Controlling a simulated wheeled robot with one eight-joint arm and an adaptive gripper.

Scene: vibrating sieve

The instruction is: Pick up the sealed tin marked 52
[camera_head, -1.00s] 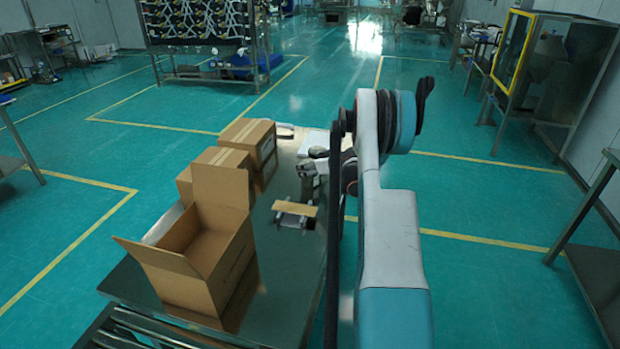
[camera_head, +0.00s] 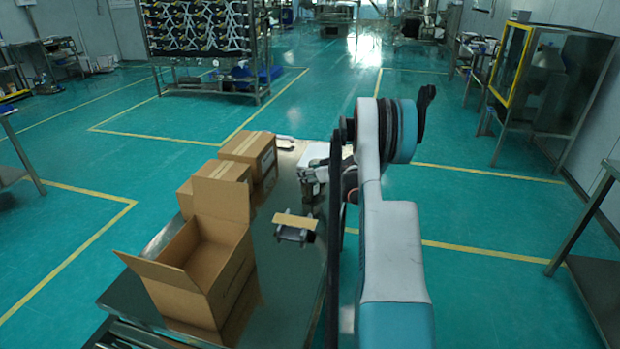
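My gripper (camera_head: 312,187) is over the far part of the metal table (camera_head: 283,280), partly hidden by my arm. It is small and dark, and I cannot tell whether its fingers are open or shut. No tin with a readable 52 shows. A small flat tan piece on a grey and dark support (camera_head: 295,222) stands on the table, nearer than my gripper. I cannot tell what it is, and no marking on it can be read.
An open cardboard box (camera_head: 205,260) stands at the near left of the table. Closed cartons (camera_head: 247,150) stand behind it. A white flat item (camera_head: 315,152) lies at the far end. A metal bench (camera_head: 597,275) is at the right, with open floor between.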

